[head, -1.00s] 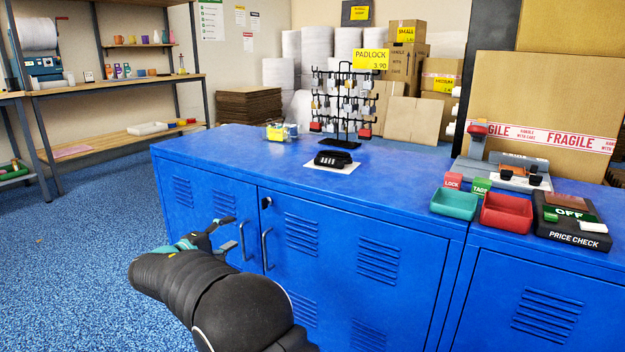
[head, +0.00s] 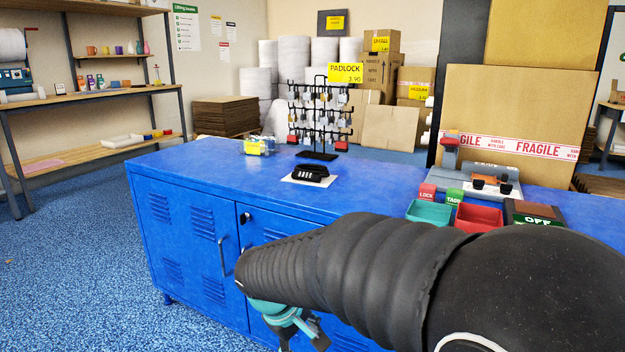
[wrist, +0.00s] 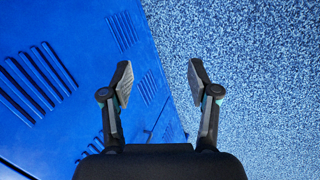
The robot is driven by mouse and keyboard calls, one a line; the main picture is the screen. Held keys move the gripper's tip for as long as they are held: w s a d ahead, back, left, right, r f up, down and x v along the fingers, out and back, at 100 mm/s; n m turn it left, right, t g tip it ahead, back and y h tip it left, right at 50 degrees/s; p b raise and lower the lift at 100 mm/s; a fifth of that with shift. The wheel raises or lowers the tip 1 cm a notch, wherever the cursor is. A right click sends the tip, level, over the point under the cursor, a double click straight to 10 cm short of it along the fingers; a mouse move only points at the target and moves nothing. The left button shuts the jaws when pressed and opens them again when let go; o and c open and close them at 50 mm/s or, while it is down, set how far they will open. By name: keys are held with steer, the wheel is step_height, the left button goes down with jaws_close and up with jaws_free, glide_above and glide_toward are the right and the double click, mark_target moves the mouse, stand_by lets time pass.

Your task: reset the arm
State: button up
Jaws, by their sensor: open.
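My gripper (wrist: 160,82) is open and empty in the wrist view, its two fingers spread wide apart. Between and beyond the fingers are the blue cabinet (wrist: 60,60) on the left and the speckled blue floor (wrist: 260,60) on the right. In the head view my dark arm crosses the lower right, in front of the blue cabinet (head: 170,220). Only the teal and black part of my gripper shows there, low before the cabinet doors; its fingertips are mostly hidden.
On the cabinet top stand a black combination lock (head: 310,172), a padlock rack (head: 318,120), a teal tray (head: 428,212), a red tray (head: 478,217) and a grey device (head: 490,180). Wooden shelves (head: 100,95) stand at the left. The floor (head: 80,270) at left is clear.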

steer(key=s+d+r+m+t+y+p, duration=0.1)
steer(key=s+d+r+m, duration=0.3)
steer(key=s+d+r, duration=0.2)
steer(key=s+d+r+m+t+y+p, duration=0.2)
steer(key=s+d+r+m, duration=0.3)
steer(key=s+d, duration=0.6)
steer(key=shift+s+d+r, duration=0.2)
steer(key=shift+d+r, duration=0.05)
steer(key=shift+r, duration=0.4)
